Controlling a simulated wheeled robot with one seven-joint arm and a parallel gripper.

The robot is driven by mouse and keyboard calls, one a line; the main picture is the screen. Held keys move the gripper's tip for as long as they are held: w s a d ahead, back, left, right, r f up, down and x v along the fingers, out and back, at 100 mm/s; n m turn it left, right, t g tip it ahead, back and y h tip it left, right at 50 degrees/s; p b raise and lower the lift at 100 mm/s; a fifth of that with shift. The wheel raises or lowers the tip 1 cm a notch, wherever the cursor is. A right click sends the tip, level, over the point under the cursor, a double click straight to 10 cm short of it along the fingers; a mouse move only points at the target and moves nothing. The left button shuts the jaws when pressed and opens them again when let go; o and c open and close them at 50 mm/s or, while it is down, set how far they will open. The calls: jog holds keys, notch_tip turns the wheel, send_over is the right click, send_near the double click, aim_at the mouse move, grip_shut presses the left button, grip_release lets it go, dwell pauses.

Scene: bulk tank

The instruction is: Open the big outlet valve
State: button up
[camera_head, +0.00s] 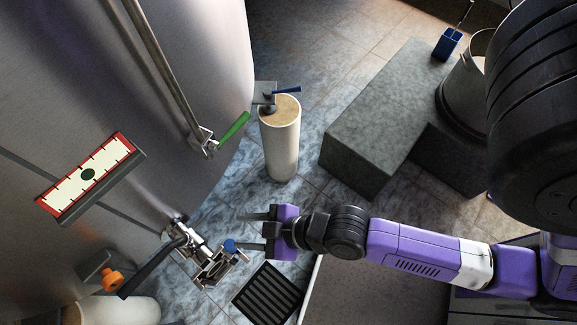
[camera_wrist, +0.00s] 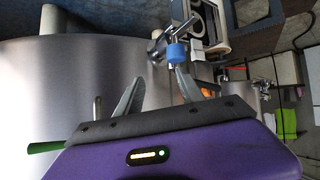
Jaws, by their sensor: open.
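The metal outlet valve (camera_head: 205,257) sits low on the steel tank. A long dark lever (camera_head: 155,266) reaches down-left from it, and a blue knob (camera_head: 230,245) is on its right side. My gripper (camera_head: 254,232) is open and empty just right of the valve, with its fingers pointing left toward it. In the wrist view my gripper's fingers (camera_wrist: 160,78) are spread, with the blue knob (camera_wrist: 177,53) beyond the tips, nearer the right finger. I cannot tell whether a finger touches it. The dark lever is not clear in the wrist view.
The tank (camera_head: 190,60) fills the left side. A green handle (camera_head: 234,127) is on its pipe, and an orange knob (camera_head: 112,280) is lower left. A pale post (camera_head: 280,145) with a blue handle (camera_head: 287,90), a stone block (camera_head: 375,115) and a floor drain (camera_head: 268,293) are nearby.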

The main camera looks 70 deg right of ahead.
jog(key=s+d+r+m+t+h+b, duration=0.2)
jog(key=s+d+r+m+t+b, duration=0.1)
jog(key=s+r, duration=0.6)
jog(key=shift+s+d+r+m+t+b, duration=0.25)
jog(key=shift+s+d+m+t+b, duration=0.2)
jog(key=shift+s+d+b, duration=0.8)
jog(key=shift+w+a, duration=0.1)
jog(key=shift+a, duration=0.15)
